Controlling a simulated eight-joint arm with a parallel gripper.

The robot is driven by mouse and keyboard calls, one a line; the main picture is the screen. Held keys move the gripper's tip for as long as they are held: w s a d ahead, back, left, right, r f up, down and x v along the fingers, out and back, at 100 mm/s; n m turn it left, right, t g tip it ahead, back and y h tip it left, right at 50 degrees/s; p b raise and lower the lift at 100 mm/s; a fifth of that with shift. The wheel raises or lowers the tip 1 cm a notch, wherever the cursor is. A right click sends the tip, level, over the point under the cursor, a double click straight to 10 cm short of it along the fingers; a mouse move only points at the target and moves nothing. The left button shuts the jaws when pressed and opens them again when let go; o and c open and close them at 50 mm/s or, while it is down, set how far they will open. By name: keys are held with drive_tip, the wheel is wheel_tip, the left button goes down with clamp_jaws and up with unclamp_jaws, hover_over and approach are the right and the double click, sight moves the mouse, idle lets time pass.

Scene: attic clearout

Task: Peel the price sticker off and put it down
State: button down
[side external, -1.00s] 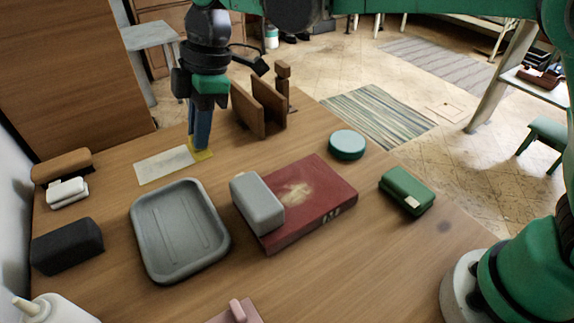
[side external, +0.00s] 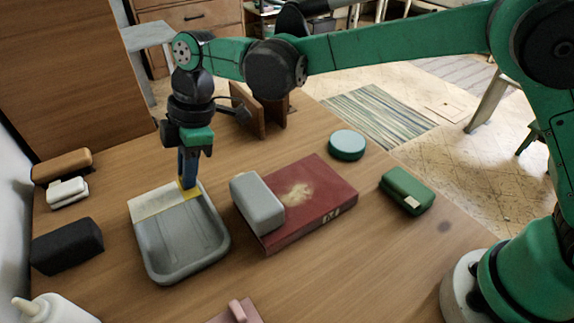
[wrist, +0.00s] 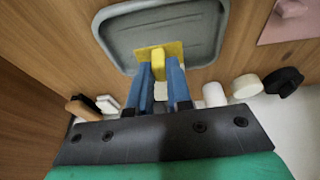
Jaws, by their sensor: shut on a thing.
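The price sticker shows as a yellow piece (wrist: 175,48) at my fingertips in the wrist view. In the side view, a pale sheet with a yellow front edge (side external: 150,205) extends left from my fingertips; whether it is one piece with the sticker I cannot tell. My gripper (side external: 188,188) points down and is shut on the sticker's yellow tab. It is over the far part of the grey tray (side external: 160,277), and its fingers also show in the wrist view (wrist: 158,68). The sheet hides part of the tray's far rim. I cannot tell whether it touches the tray.
A red book (side external: 318,205) with a grey case (side external: 257,204) on it lies right of the tray. A teal tin (side external: 347,145) and green case (side external: 407,188) lie farther right. A dark block (side external: 67,246) is at left. A wooden stand (side external: 272,118) is behind.

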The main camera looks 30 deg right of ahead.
sight(198, 218)
drive_tip(key=shift+f, duration=3.5)
drive_tip(key=shift+f, duration=0.3)
drive_tip(key=c, duration=0.7)
unclamp_jaws()
drive_tip(key=shift+v, duration=2.85)
